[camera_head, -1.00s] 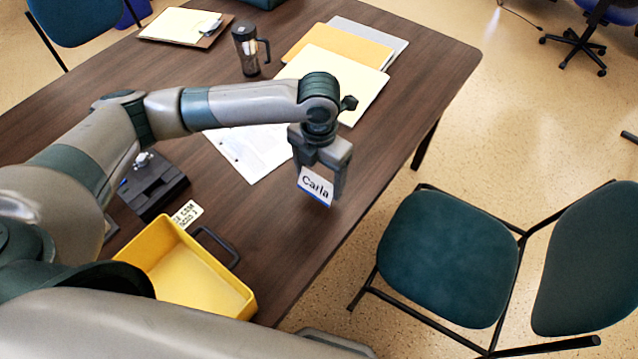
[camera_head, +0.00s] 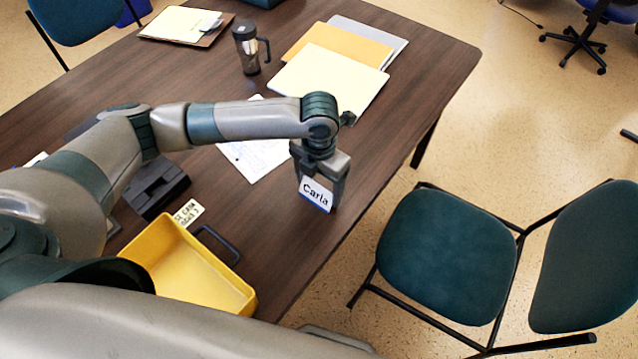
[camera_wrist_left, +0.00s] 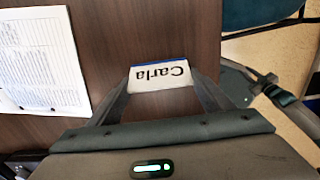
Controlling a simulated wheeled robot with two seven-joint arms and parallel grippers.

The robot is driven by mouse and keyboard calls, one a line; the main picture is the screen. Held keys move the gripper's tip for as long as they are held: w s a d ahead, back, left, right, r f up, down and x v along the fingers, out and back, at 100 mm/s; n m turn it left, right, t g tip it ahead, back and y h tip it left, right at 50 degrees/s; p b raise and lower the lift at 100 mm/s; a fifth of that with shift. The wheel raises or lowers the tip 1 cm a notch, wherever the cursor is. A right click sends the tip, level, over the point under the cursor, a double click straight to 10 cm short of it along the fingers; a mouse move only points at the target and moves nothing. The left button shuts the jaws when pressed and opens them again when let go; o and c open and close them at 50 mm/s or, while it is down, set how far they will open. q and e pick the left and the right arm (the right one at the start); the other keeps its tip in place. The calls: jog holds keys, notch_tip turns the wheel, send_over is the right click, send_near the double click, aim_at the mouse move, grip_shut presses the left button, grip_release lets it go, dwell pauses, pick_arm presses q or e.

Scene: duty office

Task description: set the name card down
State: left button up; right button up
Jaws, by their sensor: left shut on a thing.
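The name card (camera_head: 316,194) is white with a blue lower edge and reads "Carla". My left gripper (camera_head: 321,200) is shut on it near the table's right edge. In the left wrist view the card (camera_wrist_left: 160,76) shows upside down between the two fingertips of the left gripper (camera_wrist_left: 162,88), with the brown table (camera_wrist_left: 140,30) behind it. I cannot tell whether the card's lower edge touches the tabletop.
A yellow tray (camera_head: 245,301) with a dark handle stands at the near edge. A teal chair (camera_head: 447,255) stands right of the table. Bare tabletop surrounds the gripper.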

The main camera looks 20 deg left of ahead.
pick_arm(q)
jog(key=shift+f, duration=0.15)
jog(key=o, duration=1)
jog(key=shift+r, duration=0.45)
jog(key=shift+r+b, duration=1.05)
jog(key=shift+r, duration=4.7)
pick_arm(e)
jog(key=w+a+r+t, duration=0.1)
jog(key=w+a+t, duration=0.1)
jog(key=w, duration=0.6)
jog(key=shift+a+r+y, duration=0.3)
jog(key=shift+a, duration=0.15)
jog(key=shift+s, duration=0.1)
